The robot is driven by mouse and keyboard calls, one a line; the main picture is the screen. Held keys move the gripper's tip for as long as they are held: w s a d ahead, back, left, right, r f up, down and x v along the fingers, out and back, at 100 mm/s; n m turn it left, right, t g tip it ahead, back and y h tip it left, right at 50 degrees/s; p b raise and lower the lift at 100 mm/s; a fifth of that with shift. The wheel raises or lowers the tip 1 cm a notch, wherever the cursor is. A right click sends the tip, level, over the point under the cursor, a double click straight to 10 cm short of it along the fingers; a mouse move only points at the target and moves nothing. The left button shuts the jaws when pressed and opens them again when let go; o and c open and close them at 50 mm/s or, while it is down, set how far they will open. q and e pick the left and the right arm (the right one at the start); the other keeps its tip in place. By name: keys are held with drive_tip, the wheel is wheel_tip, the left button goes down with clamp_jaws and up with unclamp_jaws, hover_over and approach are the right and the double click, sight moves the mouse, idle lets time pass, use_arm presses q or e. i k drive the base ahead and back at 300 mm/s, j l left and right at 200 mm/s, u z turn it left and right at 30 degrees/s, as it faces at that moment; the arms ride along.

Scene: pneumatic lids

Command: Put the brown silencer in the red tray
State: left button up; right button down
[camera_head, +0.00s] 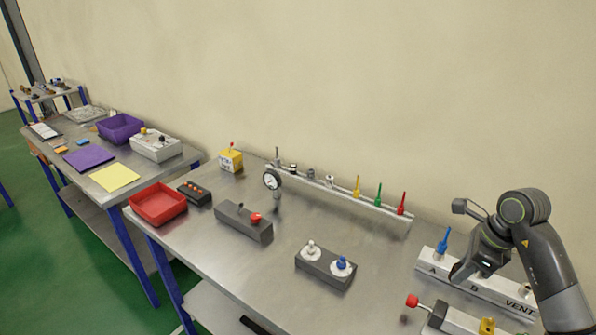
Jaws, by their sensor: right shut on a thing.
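The red tray (158,204) sits at the front left corner of the middle bench and looks empty. My right gripper (464,270) is at the pale block marked A, B and VENT (437,265), close to the letter B. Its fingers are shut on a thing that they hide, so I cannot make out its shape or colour. I cannot make out the brown silencer anywhere; no brown part shows clearly. A blue silencer (443,242) stands upright at A, left of my right gripper. My left gripper is not in view.
Yellow (357,187), green (379,195) and red (402,203) cones stand on a rear rail with a gauge (271,180). Dark blocks with red (244,222) and blue (326,266) knobs stand between the red tray and my right gripper. Bench space behind them is clear.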

sight(158, 203)
drive_tip(key=i+j, duration=0.1)
drive_tip(key=j, duration=0.35)
drive_tip(key=j+u, duration=0.15)
drive_tip(key=j, duration=0.25)
drive_tip(key=i+j, duration=0.2)
drive_tip(key=j, duration=0.2)
drive_tip(key=i+j+u, duration=0.1)
drive_tip(key=j, duration=0.35)
drive_tip(key=i+j, duration=0.1)
drive_tip(key=j, duration=0.3)
drive_tip(key=i+j+u, duration=0.15)
drive_tip(key=j, duration=0.25)
drive_tip(key=i+j, duration=0.1)
drive_tip(key=j, duration=0.3)
drive_tip(key=i+j+u, duration=0.1)
drive_tip(key=j, duration=0.3)
drive_tip(key=i, duration=0.05)
